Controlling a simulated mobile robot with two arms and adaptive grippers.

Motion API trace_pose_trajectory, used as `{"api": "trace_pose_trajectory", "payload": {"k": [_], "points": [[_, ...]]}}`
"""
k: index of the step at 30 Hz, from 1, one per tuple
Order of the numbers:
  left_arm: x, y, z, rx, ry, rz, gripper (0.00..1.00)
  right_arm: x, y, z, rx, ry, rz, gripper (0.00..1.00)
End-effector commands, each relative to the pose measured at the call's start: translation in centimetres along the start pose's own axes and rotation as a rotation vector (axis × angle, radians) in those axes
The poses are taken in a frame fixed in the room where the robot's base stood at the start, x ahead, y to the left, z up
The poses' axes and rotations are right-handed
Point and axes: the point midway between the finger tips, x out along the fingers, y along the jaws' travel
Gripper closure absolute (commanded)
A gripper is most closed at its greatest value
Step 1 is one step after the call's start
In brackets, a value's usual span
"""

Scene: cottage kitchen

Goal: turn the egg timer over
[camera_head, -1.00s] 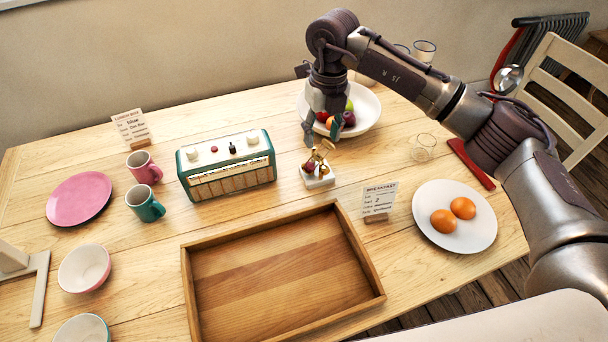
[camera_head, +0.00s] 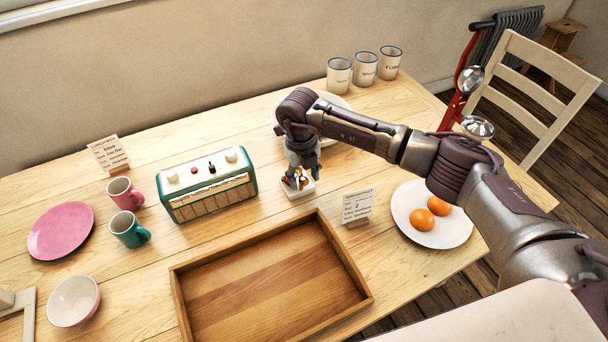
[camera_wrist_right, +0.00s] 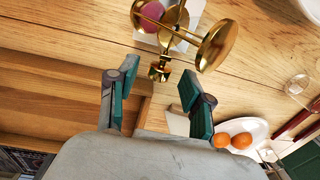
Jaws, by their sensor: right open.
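The egg timer (camera_head: 299,188) is a small brass-framed piece with a white base and reddish bulb, on the table right of the radio. In the right wrist view its brass frame (camera_wrist_right: 217,44) and pinkish-red bulb (camera_wrist_right: 153,11) show just beyond the fingertips. My right gripper (camera_head: 298,178) is above it in the head view and partly hides it. I cannot tell whether a finger touches the timer. My left gripper is not in view.
A wooden tray (camera_head: 178,300) lies in front of the timer. The green radio (camera_head: 207,186) stands left, a recipe card (camera_head: 357,206) right.

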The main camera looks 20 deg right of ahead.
Motion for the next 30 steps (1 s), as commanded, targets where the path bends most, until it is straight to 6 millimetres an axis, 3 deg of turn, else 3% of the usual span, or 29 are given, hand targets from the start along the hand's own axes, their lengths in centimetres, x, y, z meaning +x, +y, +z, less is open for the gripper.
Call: {"api": "trace_pose_trajectory", "payload": {"k": [11,20,30], "points": [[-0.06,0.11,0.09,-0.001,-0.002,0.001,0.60,0.64,0.04,-0.01,-0.001,0.000,0.000,0.50],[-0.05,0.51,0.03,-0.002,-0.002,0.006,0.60,0.59,0.04,-0.01,-0.001,0.000,0.000,1.00],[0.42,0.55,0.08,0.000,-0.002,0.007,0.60,0.73,-0.08,0.00,-0.001,-0.001,0.035,1.00]]}}
